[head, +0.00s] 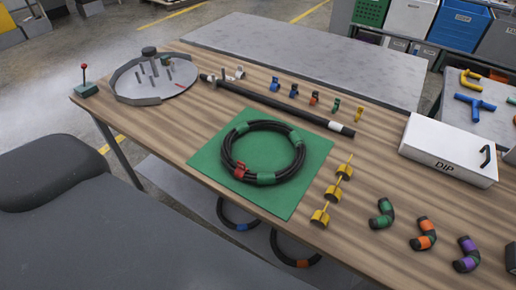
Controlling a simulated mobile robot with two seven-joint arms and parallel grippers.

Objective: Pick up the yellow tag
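A small yellow tag (359,113) stands at the right end of a row of small coloured clips on the wooden table. Three larger yellow pieces with thin stems also stand on the table: one (345,171) at the back, one (333,193) in the middle and one (320,216) near the front edge. I cannot tell from their shape whether these are tags too. Neither of my grippers is in the head view.
A coiled black hose (228,160) lies on a green mat (210,145). A black rod (270,101) lies behind it. A white DIP box (440,158) and several short bent hose pieces (382,214) are at right. A round grey fixture (125,86) stands at left.

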